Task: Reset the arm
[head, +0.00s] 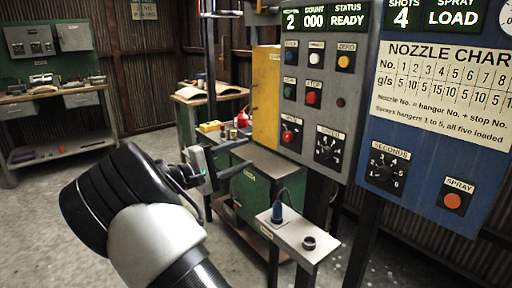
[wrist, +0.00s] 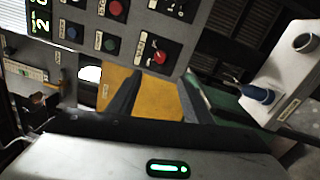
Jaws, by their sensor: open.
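My gripper (head: 246,155) is at the end of my black and white arm, left of the grey control panel in the head view. Its two dark fingers point right and stand apart, with nothing between them. In the wrist view the open fingers of my gripper (wrist: 160,92) show against a yellow panel (wrist: 158,98). The grey control panel (head: 318,120) carries several buttons and knobs, and its display reads 2, 000, READY. The same grey panel (wrist: 140,28) also fills the top of the wrist view, tilted.
A blue panel (head: 415,135) with a nozzle chart stands at the right. A small shelf (head: 296,232) holds a blue-handled object (head: 277,212) and a dark ring (head: 309,243). A green cabinet (head: 262,195) is below the grey panel. A workbench (head: 60,98) stands far left; floor between is clear.

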